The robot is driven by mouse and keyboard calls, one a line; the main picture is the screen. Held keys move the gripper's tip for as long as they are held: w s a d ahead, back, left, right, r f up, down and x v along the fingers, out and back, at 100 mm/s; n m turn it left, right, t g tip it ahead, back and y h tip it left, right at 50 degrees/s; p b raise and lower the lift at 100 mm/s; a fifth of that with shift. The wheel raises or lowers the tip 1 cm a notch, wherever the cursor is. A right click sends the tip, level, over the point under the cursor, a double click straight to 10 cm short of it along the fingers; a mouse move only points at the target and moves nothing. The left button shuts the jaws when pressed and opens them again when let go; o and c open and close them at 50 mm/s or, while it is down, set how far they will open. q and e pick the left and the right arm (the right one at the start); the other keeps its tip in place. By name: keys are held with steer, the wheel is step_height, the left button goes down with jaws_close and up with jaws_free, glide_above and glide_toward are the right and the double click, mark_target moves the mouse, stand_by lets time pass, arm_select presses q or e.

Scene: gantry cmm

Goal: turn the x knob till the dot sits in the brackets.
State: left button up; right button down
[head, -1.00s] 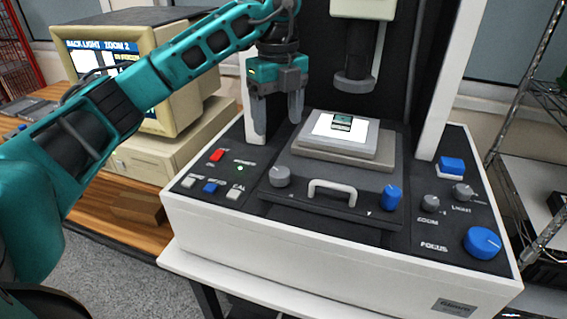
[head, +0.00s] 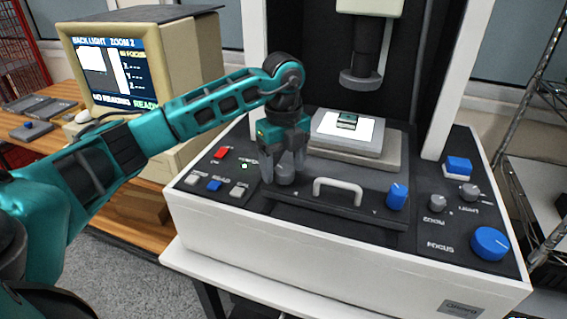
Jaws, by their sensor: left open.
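My left gripper (head: 283,170) is open, pointing down, with its fingertips on either side of a grey knob (head: 286,176) at the left of the stage front. I cannot tell whether the fingers touch it. A blue knob (head: 396,196) sits at the right of the stage front, past a pale handle (head: 337,187). The knob letters are too small to read surely. The monitor (head: 105,72) shows "BACK LIGHT ZOOM 2", "IN FOCUS" and "NO READING READY", with a white shape on dark. I cannot make out a dot or brackets. My right gripper is out of view.
The stage (head: 345,145) carries a lit plate with a small dark part (head: 347,121) under the lens column (head: 361,75). A red button (head: 221,153) and several small buttons lie left of my gripper. The focus knob (head: 490,243) and other controls are at the right.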

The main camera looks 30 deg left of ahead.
arm_select(q)
steer(key=shift+c, duration=0.4)
steer(key=c, duration=1)
steer(key=m, duration=0.6)
steer(key=shift+w+m, duration=0.1)
steer(key=shift+m, duration=0.2)
steer(key=m, duration=0.6)
steer(key=shift+d, duration=0.1)
steer(key=o, duration=1.1)
